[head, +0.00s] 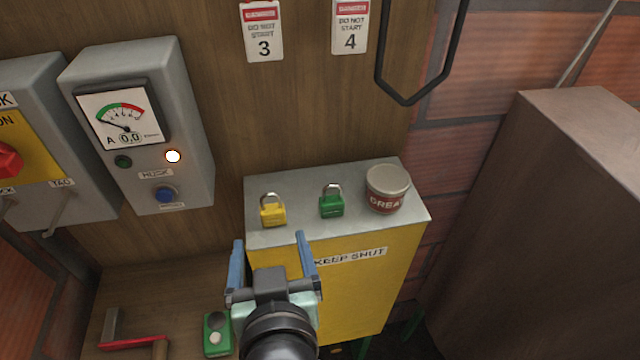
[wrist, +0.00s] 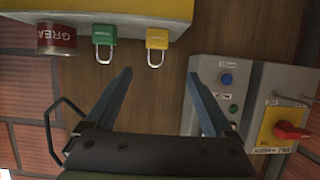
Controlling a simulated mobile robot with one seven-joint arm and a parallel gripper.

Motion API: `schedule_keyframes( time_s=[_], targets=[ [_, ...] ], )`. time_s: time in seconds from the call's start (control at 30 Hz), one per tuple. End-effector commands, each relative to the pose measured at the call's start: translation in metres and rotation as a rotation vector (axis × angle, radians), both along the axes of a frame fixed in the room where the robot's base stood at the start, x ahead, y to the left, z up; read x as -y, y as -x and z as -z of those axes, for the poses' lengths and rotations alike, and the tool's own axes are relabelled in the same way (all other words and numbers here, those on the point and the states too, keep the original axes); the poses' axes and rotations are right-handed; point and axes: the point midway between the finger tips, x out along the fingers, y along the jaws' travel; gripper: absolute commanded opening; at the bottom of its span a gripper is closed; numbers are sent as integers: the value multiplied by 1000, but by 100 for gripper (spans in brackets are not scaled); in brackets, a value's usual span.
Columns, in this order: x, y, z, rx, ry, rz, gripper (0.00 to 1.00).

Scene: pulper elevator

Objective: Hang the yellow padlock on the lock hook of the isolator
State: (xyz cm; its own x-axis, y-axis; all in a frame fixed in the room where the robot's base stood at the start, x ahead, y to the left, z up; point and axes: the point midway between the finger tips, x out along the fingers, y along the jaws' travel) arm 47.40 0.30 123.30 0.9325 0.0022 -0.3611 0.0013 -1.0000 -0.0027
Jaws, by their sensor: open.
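The yellow padlock (head: 272,214) stands upright on the grey top of the yellow cabinet, with its shackle up. It also shows in the wrist view (wrist: 157,40), ahead of and between my fingers. My gripper (head: 268,240) is open and empty, in front of the cabinet's front edge and apart from the padlock. Its two blue fingers also show in the wrist view (wrist: 160,88). The isolator (head: 30,140) is a grey box at the far left with a yellow plate and red handle; it shows in the wrist view (wrist: 285,125).
A green padlock (head: 331,202) and a grease tin (head: 387,188) stand right of the yellow padlock on the cabinet top (head: 300,183). A grey meter box (head: 190,120) is on the wooden wall. A black loop (head: 408,102) hangs upper right. A brown box (head: 570,180) fills the right.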

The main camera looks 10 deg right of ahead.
Motion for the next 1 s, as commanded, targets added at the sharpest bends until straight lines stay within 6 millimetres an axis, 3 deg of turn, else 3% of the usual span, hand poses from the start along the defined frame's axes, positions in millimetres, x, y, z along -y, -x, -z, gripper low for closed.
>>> schedule_keyframes(
  time_s=[0.17, 0.5, 0.77, 1.0],
  targets=[
    [1, -8, 13, -30, 3, 1, 88],
    [1, -58, 32, -25, 2, 1, 88],
    [1, -71, 38, -24, 3, 1, 88],
    [5, -95, 48, -26, 2, 1, 88]
  ],
)
